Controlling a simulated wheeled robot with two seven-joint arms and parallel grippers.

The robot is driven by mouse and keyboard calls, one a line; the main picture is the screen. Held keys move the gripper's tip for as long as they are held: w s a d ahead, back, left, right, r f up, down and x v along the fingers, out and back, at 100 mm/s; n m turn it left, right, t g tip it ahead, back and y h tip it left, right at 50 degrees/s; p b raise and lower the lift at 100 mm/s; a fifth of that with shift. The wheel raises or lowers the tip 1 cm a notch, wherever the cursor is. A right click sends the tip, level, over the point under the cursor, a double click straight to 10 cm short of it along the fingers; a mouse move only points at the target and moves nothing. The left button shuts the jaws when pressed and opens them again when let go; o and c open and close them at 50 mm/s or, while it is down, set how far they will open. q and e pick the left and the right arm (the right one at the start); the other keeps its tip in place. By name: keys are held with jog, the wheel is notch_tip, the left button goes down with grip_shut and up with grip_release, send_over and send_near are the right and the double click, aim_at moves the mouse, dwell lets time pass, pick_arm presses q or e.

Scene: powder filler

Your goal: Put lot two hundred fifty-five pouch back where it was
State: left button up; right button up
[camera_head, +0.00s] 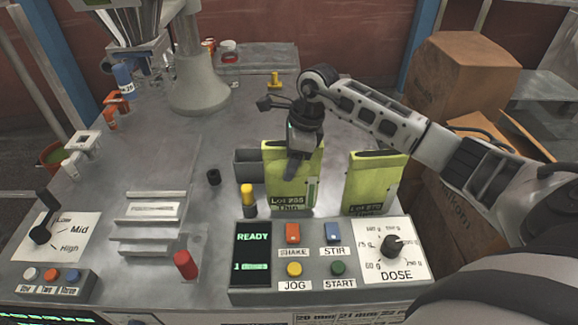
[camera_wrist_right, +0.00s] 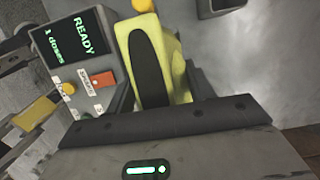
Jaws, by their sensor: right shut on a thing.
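The green pouch labelled Lot 255 (camera_head: 287,187) stands upright behind the control panel in the head view. My right gripper (camera_head: 297,165) comes down over its top from the right and is shut on it. In the right wrist view the pouch (camera_wrist_right: 180,60), with its dark top strip, sits between my right fingers (camera_wrist_right: 160,95). Whether its base touches the table is hard to tell. A second green pouch labelled Lot 270 (camera_head: 372,184) stands apart to its right. My left gripper is not in view.
A control panel (camera_head: 236,225) with a READY screen, buttons and a dose dial (camera_head: 393,246) lies in front of the pouches. A grey open bin (camera_head: 247,165) and a yellow-topped post (camera_head: 247,195) stand just left. Cardboard boxes (camera_head: 470,75) are at the right.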

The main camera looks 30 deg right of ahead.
jog(key=shift+x, duration=1.1)
jog(key=shift+s+d+f, duration=0.1)
jog(key=shift+s+d, duration=0.05)
jog(key=shift+s, duration=0.05)
jog(key=shift+f, duration=0.2)
jog(key=o, duration=1.6)
jog(key=shift+r, duration=0.1)
jog(key=v, duration=1.2)
jog(key=shift+r, duration=0.15)
